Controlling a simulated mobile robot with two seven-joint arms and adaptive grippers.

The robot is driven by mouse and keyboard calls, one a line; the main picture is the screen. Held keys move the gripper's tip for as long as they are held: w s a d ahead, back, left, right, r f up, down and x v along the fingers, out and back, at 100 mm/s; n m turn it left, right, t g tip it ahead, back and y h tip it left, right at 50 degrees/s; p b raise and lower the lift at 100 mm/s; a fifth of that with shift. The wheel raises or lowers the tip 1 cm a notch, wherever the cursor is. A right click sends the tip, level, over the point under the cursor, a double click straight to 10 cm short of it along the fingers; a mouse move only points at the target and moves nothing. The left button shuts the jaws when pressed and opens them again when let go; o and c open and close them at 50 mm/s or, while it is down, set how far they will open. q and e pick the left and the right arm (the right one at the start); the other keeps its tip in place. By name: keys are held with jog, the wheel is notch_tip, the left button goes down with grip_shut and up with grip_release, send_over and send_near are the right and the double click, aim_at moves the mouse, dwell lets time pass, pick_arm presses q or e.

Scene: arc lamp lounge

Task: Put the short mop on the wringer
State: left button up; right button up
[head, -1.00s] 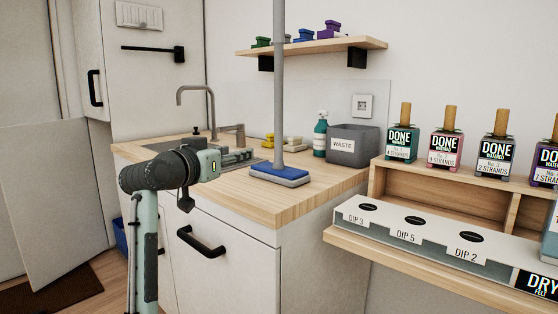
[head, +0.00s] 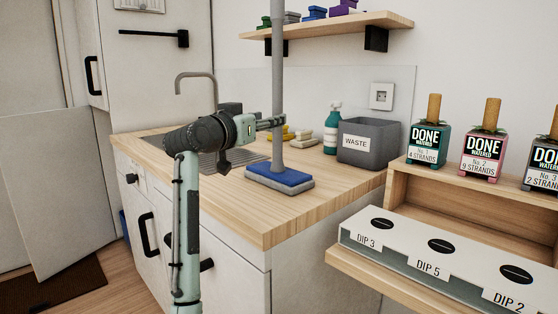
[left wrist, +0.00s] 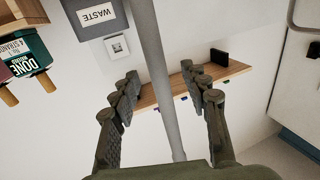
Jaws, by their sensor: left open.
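A mop with a grey pole (head: 278,60) and a flat blue-and-grey head (head: 280,178) stands upright on the wooden counter. Its top is cut off by the frame, so I cannot tell its length. My left gripper (head: 272,122) is at the pole's lower half, above the mop head. In the left wrist view the pole (left wrist: 160,80) runs between the two spread fingers of the left gripper (left wrist: 163,90), with a gap on both sides. The gripper is open and holds nothing. I cannot pick out a wringer. My right gripper is not in view.
The counter (head: 300,212) also bears a sink with a tap (head: 195,75), yellow sponges (head: 290,133), a teal spray bottle (head: 332,130) and a grey waste bin (head: 370,143). A wooden rack with labelled bottles (head: 428,145) and a dip strip (head: 410,232) stands at right. A shelf (head: 345,25) hangs above.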

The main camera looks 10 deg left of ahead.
pick_arm(q)
jog(key=x, duration=0.4)
jog(key=shift+w+d, duration=0.3)
grip_shut()
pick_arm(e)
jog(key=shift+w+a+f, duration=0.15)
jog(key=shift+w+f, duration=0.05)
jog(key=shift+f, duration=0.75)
